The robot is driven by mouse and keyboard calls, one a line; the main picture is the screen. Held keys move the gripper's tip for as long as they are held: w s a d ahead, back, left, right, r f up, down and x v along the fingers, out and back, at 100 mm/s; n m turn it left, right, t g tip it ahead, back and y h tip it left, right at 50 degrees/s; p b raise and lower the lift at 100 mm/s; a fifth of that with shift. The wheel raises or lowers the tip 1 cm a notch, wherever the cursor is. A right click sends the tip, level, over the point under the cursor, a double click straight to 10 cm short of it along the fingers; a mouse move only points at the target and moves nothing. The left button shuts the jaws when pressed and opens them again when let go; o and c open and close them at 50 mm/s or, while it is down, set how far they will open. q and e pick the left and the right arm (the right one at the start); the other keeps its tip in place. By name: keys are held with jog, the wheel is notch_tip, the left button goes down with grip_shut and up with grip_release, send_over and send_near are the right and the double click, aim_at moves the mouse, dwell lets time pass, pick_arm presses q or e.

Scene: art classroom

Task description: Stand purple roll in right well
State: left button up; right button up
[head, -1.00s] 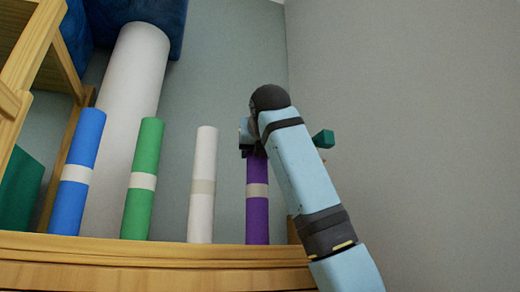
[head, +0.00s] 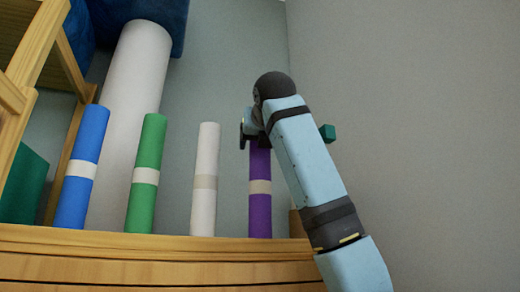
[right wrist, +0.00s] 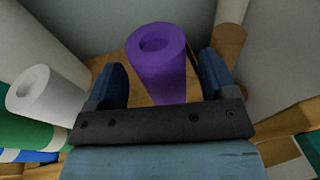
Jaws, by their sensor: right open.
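The purple roll (head: 260,210), with a pale band, stands upright behind the wooden front edge, at the right end of a row. Its foot, and any well around it, are hidden by that edge. My right gripper (head: 252,135) is at the roll's top in the head view. In the right wrist view my right gripper (right wrist: 160,66) is open, with one finger on each side of the purple roll (right wrist: 158,72) and gaps showing between. The roll's hollow top faces the camera. My left gripper is not in view.
A white roll (head: 204,190), a green roll (head: 145,190) and a blue roll (head: 82,180) stand to the left. A large white roll (head: 138,75) leans behind. The wooden edge (head: 150,245) runs in front; a grey wall (head: 410,110) is at right.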

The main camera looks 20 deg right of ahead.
jog(key=b+v, duration=0.2)
jog(key=v, duration=0.8)
jog(key=shift+b, duration=0.3)
jog(key=shift+f, duration=0.15)
